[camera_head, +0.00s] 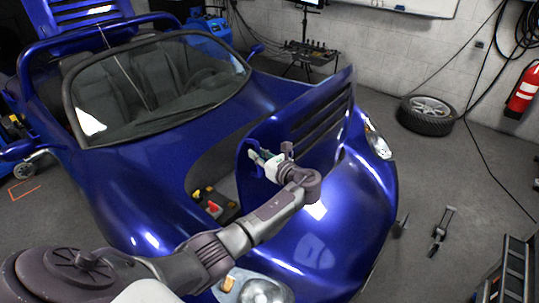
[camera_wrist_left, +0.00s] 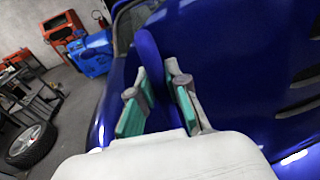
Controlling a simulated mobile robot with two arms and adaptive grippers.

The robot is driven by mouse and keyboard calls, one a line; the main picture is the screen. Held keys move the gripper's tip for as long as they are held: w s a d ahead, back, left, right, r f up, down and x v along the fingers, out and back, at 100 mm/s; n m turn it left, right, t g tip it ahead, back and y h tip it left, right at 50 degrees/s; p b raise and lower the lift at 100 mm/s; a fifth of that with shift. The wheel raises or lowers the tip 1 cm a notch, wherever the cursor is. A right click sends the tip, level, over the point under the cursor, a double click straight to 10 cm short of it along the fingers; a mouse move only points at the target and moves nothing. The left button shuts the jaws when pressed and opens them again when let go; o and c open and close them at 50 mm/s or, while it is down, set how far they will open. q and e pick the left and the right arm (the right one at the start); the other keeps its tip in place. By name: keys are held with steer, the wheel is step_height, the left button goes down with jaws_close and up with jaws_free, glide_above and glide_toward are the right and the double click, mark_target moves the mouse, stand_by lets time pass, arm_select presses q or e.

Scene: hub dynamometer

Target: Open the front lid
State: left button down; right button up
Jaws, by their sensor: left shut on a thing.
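The front lid (camera_head: 315,125) of the blue car stands raised and tilted up over the front compartment, with dark slots in its face. My left gripper (camera_head: 263,158) is at the lid's near side edge. In the left wrist view, the gripper (camera_wrist_left: 158,95) has its teal-padded fingers on either side of the lid's narrow blue edge (camera_wrist_left: 150,60), shut on it. The lid's broad face (camera_wrist_left: 230,80) fills the right of that view. My right gripper is not in view.
The open front compartment shows a battery with red and yellow caps (camera_head: 212,205). The windshield (camera_head: 150,85) is behind it. A loose wheel (camera_head: 427,115), a floor tool (camera_head: 441,230) and a fire extinguisher (camera_head: 522,92) are at right. Floor right of the car is mostly clear.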

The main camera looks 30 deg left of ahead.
mark_target(242, 148)
arm_select(q)
steer(key=shift+h, duration=0.7)
steer(key=a, duration=0.4)
steer(key=a+p, duration=0.1)
steer(key=a, duration=0.1)
steer(key=shift+w+a+f, duration=0.15)
steer(key=shift+f, duration=0.2)
steer(key=shift+w+a+f, duration=0.1)
steer(key=shift+a+f, duration=0.05)
steer(key=shift+a, duration=0.15)
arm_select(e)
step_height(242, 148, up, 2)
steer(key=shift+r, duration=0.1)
arm_select(q)
steer(key=c, duration=1.1)
jaws_free()
steer(key=shift+c, duration=0.2)
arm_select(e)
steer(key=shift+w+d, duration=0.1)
arm_select(q)
steer(key=shift+d, duration=0.15)
steer(key=v, duration=1.1)
steer(key=shift+d, duration=0.2)
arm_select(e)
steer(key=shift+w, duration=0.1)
